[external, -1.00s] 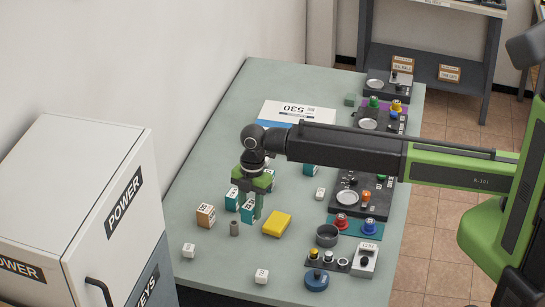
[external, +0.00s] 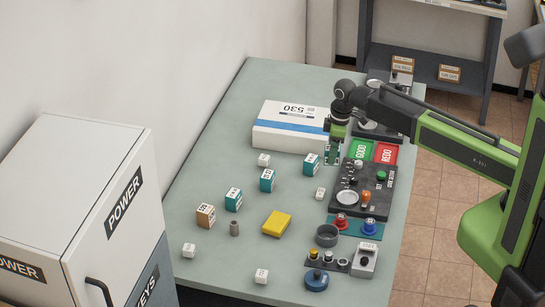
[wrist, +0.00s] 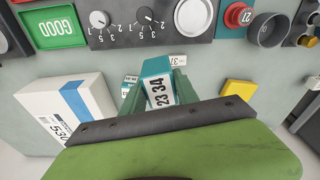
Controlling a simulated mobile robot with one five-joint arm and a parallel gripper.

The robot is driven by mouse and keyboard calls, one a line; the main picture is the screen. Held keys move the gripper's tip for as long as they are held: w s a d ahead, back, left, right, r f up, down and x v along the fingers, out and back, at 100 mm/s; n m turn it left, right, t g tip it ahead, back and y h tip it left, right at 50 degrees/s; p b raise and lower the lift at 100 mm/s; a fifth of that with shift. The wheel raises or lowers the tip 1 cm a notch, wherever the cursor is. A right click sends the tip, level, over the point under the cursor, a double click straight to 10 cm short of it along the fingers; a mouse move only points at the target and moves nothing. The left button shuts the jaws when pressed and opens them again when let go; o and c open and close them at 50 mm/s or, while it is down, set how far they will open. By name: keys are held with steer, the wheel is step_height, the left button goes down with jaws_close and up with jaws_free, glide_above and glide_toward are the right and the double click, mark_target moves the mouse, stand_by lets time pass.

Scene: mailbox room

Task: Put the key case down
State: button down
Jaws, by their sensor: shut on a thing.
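My gripper (external: 335,150) is shut on a teal key case with a white label and holds it between the white box and the green tray. In the wrist view the case (wrist: 157,82) sits between the two green fingers and its label reads "23 34". In the external view the fingers partly hide the case, and I cannot tell whether it touches the table. Other teal cases stand on the table: one at the right (external: 310,164), one in the middle (external: 267,180) and one at the left (external: 233,200).
A green GOOD tray (external: 361,150) and a red REDO tray (external: 386,153) lie right of my gripper. A white box (external: 285,132) marked 530 stands at its left. A dark control panel (external: 360,195) is nearer the camera. A yellow block (external: 277,223) and small white cubes are scattered about.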

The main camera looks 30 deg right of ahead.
steer(key=w+d+m, duration=0.2)
steer(key=w+d, duration=0.1)
steer(key=d, duration=0.9)
steer(key=a+f+b, duration=0.2)
steer(key=a, duration=0.1)
steer(key=w+a+f+b, duration=0.1)
steer(key=a+f+b, duration=0.1)
steer(key=a, duration=0.2)
steer(key=w+a+f+b, duration=0.1)
steer(key=a+f+b, duration=0.2)
steer(key=shift+a, duration=0.4)
steer(key=shift+w+a, duration=0.1)
steer(key=shift+a, duration=0.25)
step_height(320, 180, down, 4)
steer(key=b, duration=0.4)
steer(key=shift+f, duration=0.2)
steer(key=c, duration=0.9)
jaws_free()
steer(key=shift+r, duration=0.1)
steer(key=shift+r, duration=0.1)
steer(key=r+p, duration=0.8)
steer(key=s+d+r+p, duration=0.1)
steer(key=r+p, duration=0.3)
